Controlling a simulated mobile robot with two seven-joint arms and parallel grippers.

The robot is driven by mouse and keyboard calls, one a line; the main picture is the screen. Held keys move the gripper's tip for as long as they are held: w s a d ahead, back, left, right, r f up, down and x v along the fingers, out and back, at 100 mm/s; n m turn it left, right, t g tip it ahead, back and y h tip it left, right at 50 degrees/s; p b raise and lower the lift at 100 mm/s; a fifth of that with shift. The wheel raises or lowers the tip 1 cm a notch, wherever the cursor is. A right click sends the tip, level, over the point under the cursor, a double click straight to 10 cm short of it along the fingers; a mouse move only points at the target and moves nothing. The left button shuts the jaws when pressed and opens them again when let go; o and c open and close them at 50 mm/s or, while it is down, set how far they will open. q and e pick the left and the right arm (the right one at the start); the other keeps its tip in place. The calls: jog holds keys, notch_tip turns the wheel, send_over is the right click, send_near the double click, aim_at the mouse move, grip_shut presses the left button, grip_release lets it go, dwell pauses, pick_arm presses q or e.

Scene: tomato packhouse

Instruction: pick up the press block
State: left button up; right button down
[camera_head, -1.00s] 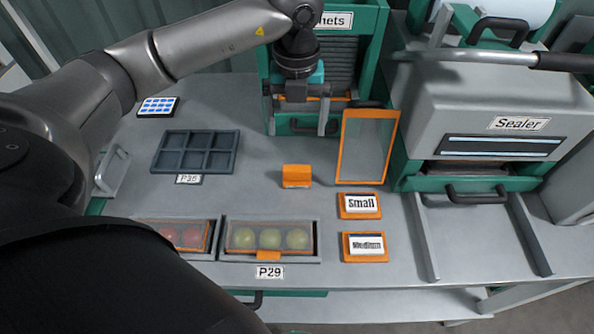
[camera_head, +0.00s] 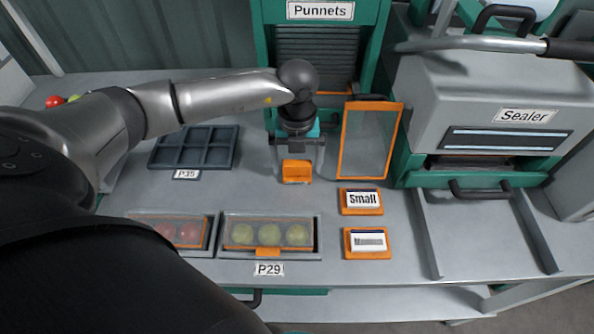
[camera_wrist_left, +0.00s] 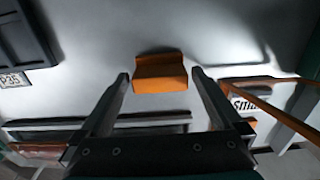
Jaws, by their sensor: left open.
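The press block is an orange block with a raised back (camera_head: 297,173), on the grey bench in front of the punnet dispenser. It also shows in the left wrist view (camera_wrist_left: 160,80), in line with the gap between my fingertips. My left gripper (camera_head: 299,176) is open and empty, pointing down over the block, one finger to each side. The wrist view shows the fingertips (camera_wrist_left: 159,76) apart, with a gap on both sides of the block. I cannot tell how far down beside it they reach. My right gripper is not in view.
An orange-framed panel (camera_head: 368,142) stands close right of the block. The Small (camera_head: 361,212) and Medium (camera_head: 367,257) cards lie right of bare bench. The P29 tray (camera_head: 228,250) is in front, the dark P35 tray (camera_head: 195,163) left, the sealer (camera_head: 470,100) right.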

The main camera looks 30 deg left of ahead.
aim_at(297, 162)
pick_arm(q)
jog(key=c, duration=1.3)
jog(key=shift+o, duration=0.2)
notch_tip(297, 162, up, 20)
jog(key=p, duration=0.2)
jog(key=shift+p, duration=0.4)
